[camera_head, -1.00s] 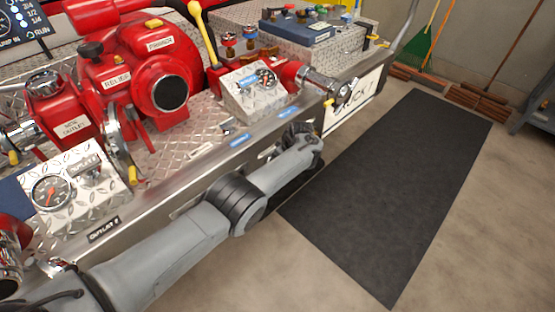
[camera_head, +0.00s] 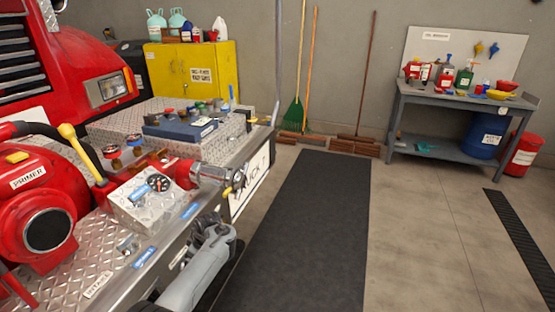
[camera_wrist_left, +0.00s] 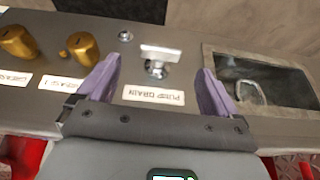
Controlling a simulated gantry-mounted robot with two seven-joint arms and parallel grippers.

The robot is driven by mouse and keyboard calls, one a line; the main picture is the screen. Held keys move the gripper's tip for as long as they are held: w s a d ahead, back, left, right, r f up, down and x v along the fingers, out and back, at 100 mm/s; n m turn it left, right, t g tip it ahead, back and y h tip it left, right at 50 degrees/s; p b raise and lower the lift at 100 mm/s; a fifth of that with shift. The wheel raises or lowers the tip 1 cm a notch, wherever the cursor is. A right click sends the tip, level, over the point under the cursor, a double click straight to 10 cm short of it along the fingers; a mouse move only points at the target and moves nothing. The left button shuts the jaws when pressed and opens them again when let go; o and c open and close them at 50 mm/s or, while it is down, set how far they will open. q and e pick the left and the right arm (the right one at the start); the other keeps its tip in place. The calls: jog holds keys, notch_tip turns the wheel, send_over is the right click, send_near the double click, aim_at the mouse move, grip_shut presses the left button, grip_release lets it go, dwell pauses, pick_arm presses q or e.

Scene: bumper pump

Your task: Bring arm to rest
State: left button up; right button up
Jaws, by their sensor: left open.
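My left gripper (camera_wrist_left: 158,70) is open in the left wrist view, its two purple fingers spread apart with nothing held. A silver knob (camera_wrist_left: 157,67) above a "PUMP DRAIN" label (camera_wrist_left: 153,95) shows between the fingers, apart from both. In the head view my left arm (camera_head: 198,272) reaches up along the front edge of the truck's bumper panel. Its wrist end is beside the panel, and the fingers are not clearly visible there. My right arm is in neither view.
The red pump (camera_head: 45,215) and a gauge box (camera_head: 150,200) stand on the diamond-plate bumper. A dark mat (camera_head: 300,230) lies on the open floor to the right. A workbench (camera_head: 460,100) and yellow cabinet (camera_head: 195,82) stand behind. Gold knobs (camera_wrist_left: 80,50) show in the wrist view.

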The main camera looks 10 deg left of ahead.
pick_arm(q)
jog(key=s+d+f+m+t+h+p, duration=0.1)
jog(key=s+d+f+m+p, duration=0.25)
jog(key=s, duration=0.25)
jog(key=s+d+f+m+t+h+p, duration=0.1)
jog(key=s+d+f+m+h+p, duration=0.15)
jog(key=s+d+m+p, duration=0.35)
jog(key=s+d+r+m+p, duration=0.1)
jog(key=s+d+r+m, duration=0.15)
jog(key=s+r, duration=0.5)
jog(key=s+d+r+m+t+h+p, duration=0.1)
jog(key=s+d+r+m+p, duration=0.2)
jog(key=s, duration=0.8)
jog(key=s+d+r+m, duration=0.25)
jog(key=s+r, duration=0.35)
jog(key=s, duration=0.4)
notch_tip(320, 180, up, 38)
jog(key=p, duration=3.7)
jog(key=shift+a+r+m+p, duration=0.2)
jog(key=shift+a+m+p, duration=0.05)
jog(key=shift+m+p, duration=0.2)
jog(key=shift+w, duration=0.1)
